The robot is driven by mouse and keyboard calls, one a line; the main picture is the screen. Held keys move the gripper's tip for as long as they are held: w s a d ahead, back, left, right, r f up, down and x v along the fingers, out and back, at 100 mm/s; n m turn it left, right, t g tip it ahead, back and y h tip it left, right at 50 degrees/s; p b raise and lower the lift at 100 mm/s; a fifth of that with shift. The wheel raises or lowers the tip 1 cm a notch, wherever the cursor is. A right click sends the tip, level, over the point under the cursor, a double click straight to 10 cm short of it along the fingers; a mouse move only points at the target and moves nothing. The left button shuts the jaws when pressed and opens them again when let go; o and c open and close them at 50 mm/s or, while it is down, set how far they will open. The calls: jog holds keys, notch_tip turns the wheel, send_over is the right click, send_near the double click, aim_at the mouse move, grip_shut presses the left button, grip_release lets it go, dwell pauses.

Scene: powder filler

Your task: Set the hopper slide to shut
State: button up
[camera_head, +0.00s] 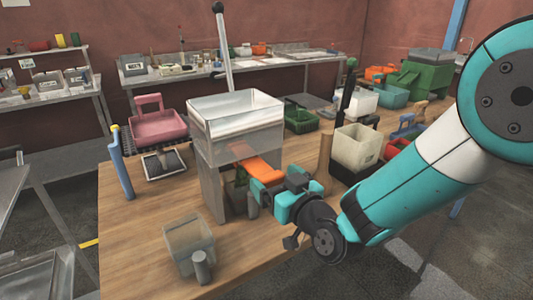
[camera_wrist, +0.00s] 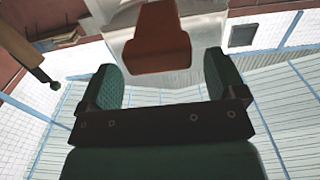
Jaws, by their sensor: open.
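The hopper (camera_head: 237,128) is a clear-walled box on grey legs, standing on the wooden table. Its slide (camera_head: 262,170) is an orange tab sticking out to the right below the box, on my gripper's side. In the wrist view the orange slide (camera_wrist: 157,40) lies just ahead of the fingertips, lined up with the gap. My gripper (camera_head: 274,190) is open and empty beside the slide's outer end; its dark green fingers (camera_wrist: 163,72) also show in the wrist view. I cannot tell whether they touch the slide. The slide's inner part is hidden under the hopper.
A clear container (camera_head: 189,243) and a grey cylinder (camera_head: 201,267) stand at the table's front. A pink bin (camera_head: 159,126) is behind left, a cream bin (camera_head: 357,147) to the right. A tall lever (camera_head: 223,50) rises behind the hopper. The front right table edge is mostly clear.

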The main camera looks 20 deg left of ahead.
aim_at(268, 173)
jog(key=shift+p+x, duration=0.6)
jog(key=shift+x, duration=1.4)
